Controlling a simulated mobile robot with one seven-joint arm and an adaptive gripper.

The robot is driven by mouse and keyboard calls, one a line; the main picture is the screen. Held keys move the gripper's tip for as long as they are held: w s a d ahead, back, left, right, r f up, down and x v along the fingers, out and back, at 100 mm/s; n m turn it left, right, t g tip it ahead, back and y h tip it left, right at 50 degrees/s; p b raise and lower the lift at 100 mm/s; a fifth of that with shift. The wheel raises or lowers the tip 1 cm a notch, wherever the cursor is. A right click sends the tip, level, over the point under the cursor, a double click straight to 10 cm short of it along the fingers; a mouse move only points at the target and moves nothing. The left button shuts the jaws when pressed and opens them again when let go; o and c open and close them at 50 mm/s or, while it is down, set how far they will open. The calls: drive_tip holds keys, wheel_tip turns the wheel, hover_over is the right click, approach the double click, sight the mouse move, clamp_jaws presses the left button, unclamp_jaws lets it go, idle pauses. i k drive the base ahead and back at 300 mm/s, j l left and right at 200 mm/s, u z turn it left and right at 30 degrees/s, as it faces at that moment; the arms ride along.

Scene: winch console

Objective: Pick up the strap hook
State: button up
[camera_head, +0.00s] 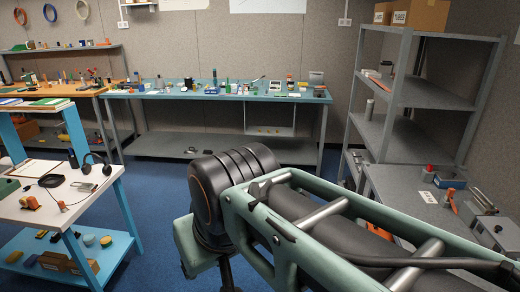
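I cannot single out the strap hook in the head view. Small items lie on several benches, too small to tell apart. On the right grey bench, an orange-red slim item (452,201) lies beside a grey box-like device (481,199); I cannot tell what the orange-red item is. My own arm, with pale green frames and a black rounded joint, fills the lower middle and right and hides part of the floor and right bench. My gripper is not visible, so its opening and any contents are hidden.
A teal-topped bench (150,95) with many small items stands along the back wall. A white table (22,214) with headphones (92,165) is at left. A grey shelf rack (425,97) with cardboard boxes (420,15) stands at right. Blue floor (160,190) is open between them.

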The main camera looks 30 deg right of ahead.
sight(450, 193)
drive_tip(key=i+z, duration=1.15)
drive_tip(key=i, duration=0.2)
drive_tip(key=i+z, duration=0.3)
drive_tip(key=i, duration=0.2)
drive_tip(key=i+z, duration=0.35)
drive_tip(key=z, duration=0.15)
drive_tip(key=i+j+z, duration=0.15)
drive_tip(key=i+z, duration=0.4)
drive_tip(key=z, duration=0.7)
drive_tip(key=i+z, duration=0.15)
drive_tip(key=z, duration=0.25)
